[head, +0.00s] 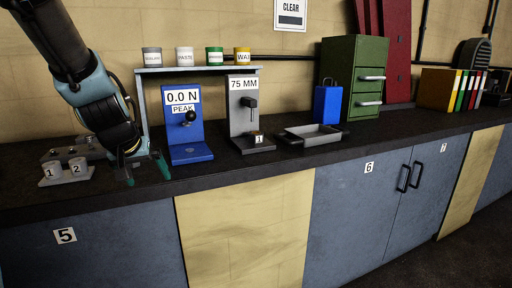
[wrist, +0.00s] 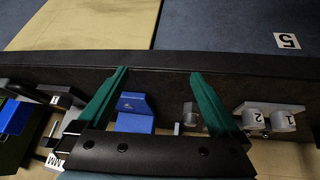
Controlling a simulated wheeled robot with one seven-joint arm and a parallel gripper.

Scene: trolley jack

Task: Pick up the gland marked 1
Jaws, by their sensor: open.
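A small grey cylinder marked 1 (head: 49,173) stands at the left end of a light grey holder (head: 66,181), beside a like cylinder marked 2 (head: 78,167). In the wrist view, cylinder 1 (wrist: 284,118) is at the far right, with cylinder 2 (wrist: 254,118) nearer my fingers. Another tag reading 1 (head: 259,138) is on the base of the 75 MM gauge; whether it marks a separate part is unclear. My gripper (head: 146,173) is open and empty, pointing down near the counter's front edge, right of the holder. Its fingers (wrist: 158,72) are spread wide.
A blue force gauge (head: 187,130) stands right of my gripper, then the 75 MM gauge (head: 243,105) and a grey tray (head: 312,134). A grey block (head: 62,153) lies behind the holder, partly hidden by my arm. The front counter strip (head: 120,188) is clear.

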